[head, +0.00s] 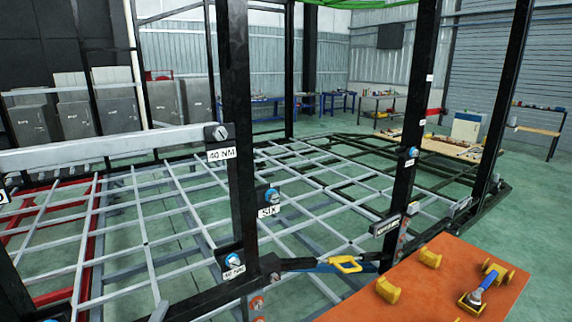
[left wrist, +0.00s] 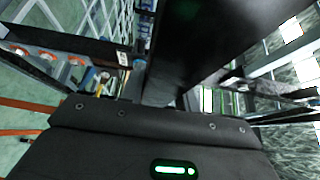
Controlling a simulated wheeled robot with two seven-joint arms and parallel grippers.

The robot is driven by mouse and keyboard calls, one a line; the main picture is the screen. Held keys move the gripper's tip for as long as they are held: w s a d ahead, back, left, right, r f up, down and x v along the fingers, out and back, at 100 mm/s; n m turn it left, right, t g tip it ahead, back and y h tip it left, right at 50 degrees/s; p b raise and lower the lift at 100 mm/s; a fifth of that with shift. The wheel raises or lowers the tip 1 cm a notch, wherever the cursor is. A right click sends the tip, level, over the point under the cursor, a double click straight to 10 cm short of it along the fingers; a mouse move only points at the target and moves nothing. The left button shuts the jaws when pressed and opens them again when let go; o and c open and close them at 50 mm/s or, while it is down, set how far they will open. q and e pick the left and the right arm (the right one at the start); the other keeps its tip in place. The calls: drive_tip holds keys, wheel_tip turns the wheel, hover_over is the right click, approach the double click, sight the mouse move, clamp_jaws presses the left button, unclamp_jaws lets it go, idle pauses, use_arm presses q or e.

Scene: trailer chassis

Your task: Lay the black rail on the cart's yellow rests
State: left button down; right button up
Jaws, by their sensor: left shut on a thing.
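A long black rail (head: 237,110) stands upright left of the middle in the head view. A broad black bar, apparently this rail (left wrist: 200,40), rises from my left gripper in the left wrist view. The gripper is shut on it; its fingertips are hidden. The cart's orange top (head: 450,265) is at the lower right. Its yellow rests (head: 388,290) (head: 430,257) are apart from the rail. My right gripper is not in view.
The grey chassis lattice (head: 150,230) fills the middle. A yellow-handled tool (head: 345,264) lies left of the cart top. Open floor lies at the right.

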use_arm(q)
drive_tip(key=d+f+b, duration=0.1)
drive_tip(key=f, duration=0.1)
drive_tip(key=d+f+b, duration=0.2)
drive_tip(key=shift+b, duration=0.3)
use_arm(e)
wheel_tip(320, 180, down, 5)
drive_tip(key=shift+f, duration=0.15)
